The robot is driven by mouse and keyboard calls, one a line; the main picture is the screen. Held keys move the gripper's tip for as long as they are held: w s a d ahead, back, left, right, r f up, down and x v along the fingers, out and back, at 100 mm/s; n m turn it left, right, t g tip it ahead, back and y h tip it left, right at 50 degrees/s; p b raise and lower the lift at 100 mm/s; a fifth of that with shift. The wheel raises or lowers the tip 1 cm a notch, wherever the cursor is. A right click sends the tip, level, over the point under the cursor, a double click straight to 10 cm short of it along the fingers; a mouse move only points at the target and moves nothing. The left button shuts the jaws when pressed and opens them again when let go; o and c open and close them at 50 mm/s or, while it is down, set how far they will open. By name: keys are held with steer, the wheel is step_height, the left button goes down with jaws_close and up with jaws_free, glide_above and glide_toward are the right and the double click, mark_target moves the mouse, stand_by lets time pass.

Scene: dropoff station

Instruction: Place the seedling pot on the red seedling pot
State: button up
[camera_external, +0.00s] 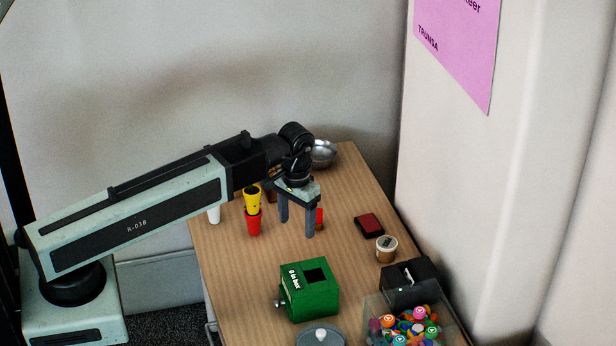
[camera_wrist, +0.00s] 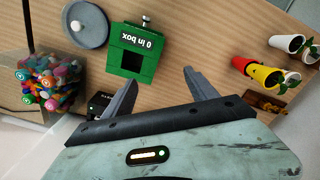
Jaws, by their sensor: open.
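The yellow seedling pot (camera_external: 252,198) stands upright on the red seedling pot (camera_external: 253,222), left of my gripper in the external view. In the wrist view, the yellow pot (camera_wrist: 263,76) and the red pot (camera_wrist: 240,64) lie in line at the right, with a green sprout (camera_wrist: 289,80) at the yellow pot's far end. The two touch, one seated in or on the other. My gripper (camera_external: 297,228) is open and empty above the table, apart from the pots. Its spread fingers (camera_wrist: 160,78) have nothing between them in the wrist view.
White pots (camera_wrist: 287,43) with sprouts stand beside the stack. A green box (camera_external: 310,290), a grey lid (camera_external: 320,337), a clear container (camera_external: 375,308) of colourful pieces, a red-black pad (camera_external: 369,224) and a metal bowl (camera_external: 323,153) stand around. The wooden table (camera_external: 237,268) is clear at front left.

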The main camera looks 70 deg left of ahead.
steer(key=s+d+m, duration=0.2)
steer(key=d+m, duration=0.1)
steer(key=d, duration=0.6)
steer(key=s+d+m, duration=0.2)
steer(key=d+m, duration=0.1)
steer(key=d, duration=0.7)
steer(key=shift+d, duration=0.15)
